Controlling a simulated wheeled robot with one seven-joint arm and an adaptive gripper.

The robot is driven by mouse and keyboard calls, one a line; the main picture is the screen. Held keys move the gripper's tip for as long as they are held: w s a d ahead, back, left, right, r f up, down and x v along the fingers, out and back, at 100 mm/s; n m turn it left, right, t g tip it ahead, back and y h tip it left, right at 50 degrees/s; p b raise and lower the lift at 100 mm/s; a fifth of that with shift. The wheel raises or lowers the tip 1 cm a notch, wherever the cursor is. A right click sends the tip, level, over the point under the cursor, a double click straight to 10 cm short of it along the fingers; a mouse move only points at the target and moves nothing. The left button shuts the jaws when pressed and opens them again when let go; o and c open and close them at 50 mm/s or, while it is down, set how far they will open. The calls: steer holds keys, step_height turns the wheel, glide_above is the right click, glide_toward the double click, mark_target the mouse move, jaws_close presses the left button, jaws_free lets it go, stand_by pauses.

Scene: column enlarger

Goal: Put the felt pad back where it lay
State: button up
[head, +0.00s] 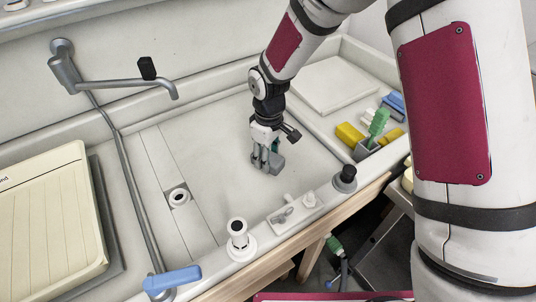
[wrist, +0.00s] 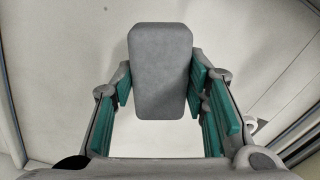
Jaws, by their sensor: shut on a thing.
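The felt pad (wrist: 160,70) is a grey block with rounded corners. In the wrist view it sits between the teal finger pads of my gripper (wrist: 161,84), upright in the picture and sticking out past the fingertips. In the head view the pad (head: 278,162) shows as a small grey patch at the right of my gripper (head: 265,158), which points down over the pale basin floor. My gripper is shut on the pad. I cannot tell whether the pad touches the floor. Its far side and underside are hidden.
The pale basin (head: 215,125) is mostly bare around my gripper. A grey swing tap (head: 125,84) stands at the left. A grey caddy (head: 366,150) with a green brush and yellow and blue items is at the right. A white valve (head: 238,240) stands on the front rim.

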steer(key=b, duration=0.3)
glide_above(268, 179)
steer(key=shift+d+f, duration=0.1)
steer(key=shift+f, duration=2.8)
steer(key=shift+f, duration=0.65)
steer(key=shift+s, duration=0.1)
steer(key=o, duration=1.1)
steer(key=shift+r, duration=0.15)
steer(key=shift+r+p, duration=1.6)
steer(key=shift+r, duration=2.3)
